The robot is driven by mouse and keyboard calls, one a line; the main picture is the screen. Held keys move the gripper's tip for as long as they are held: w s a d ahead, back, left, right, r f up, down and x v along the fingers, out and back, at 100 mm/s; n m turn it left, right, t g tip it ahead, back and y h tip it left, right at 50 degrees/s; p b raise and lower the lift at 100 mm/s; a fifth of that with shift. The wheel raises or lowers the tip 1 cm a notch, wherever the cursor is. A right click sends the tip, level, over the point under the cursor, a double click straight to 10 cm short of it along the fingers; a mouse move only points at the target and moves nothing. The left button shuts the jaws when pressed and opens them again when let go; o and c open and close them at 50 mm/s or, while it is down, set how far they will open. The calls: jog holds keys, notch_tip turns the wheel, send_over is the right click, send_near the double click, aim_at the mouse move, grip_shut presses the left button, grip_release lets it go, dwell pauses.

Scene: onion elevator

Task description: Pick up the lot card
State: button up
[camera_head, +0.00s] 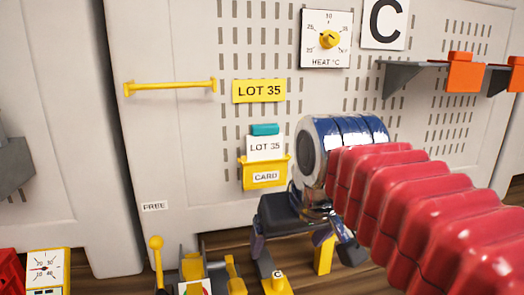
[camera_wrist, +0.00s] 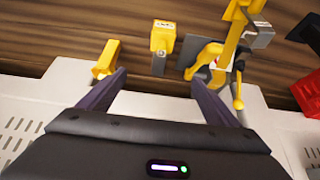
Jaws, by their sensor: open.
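The lot card (camera_head: 265,148) is white, reads "LOT 35" and has a teal top edge (camera_head: 265,129). It stands upright in a yellow holder (camera_head: 263,181) labelled "CARD" on the pale cabinet front, its lower part hidden by the holder. My gripper (camera_head: 291,245) is open and empty, below and to the right of the holder, clear of the card. In the wrist view its two dark fingers (camera_wrist: 158,78) are spread apart with the floor beyond them. The card does not show in the wrist view.
A yellow "LOT 35" plate (camera_head: 258,90) is above the card. A yellow bar handle (camera_head: 170,87) is at left, and a heat dial (camera_head: 327,39) above. Yellow levers (camera_head: 155,255) stand low in front. A yellow tagged piece (camera_wrist: 163,38) shows beyond my fingers.

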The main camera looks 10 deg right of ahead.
send_near(266, 133)
jog(key=s, duration=0.2)
jog(key=shift+w+r+t, duration=0.3)
jog(key=shift+w+r, duration=0.05)
jog(key=shift+r, duration=0.15)
jog(key=shift+x, duration=4.3)
jog(key=shift+x, duration=2.6)
jog(key=c, duration=1.1)
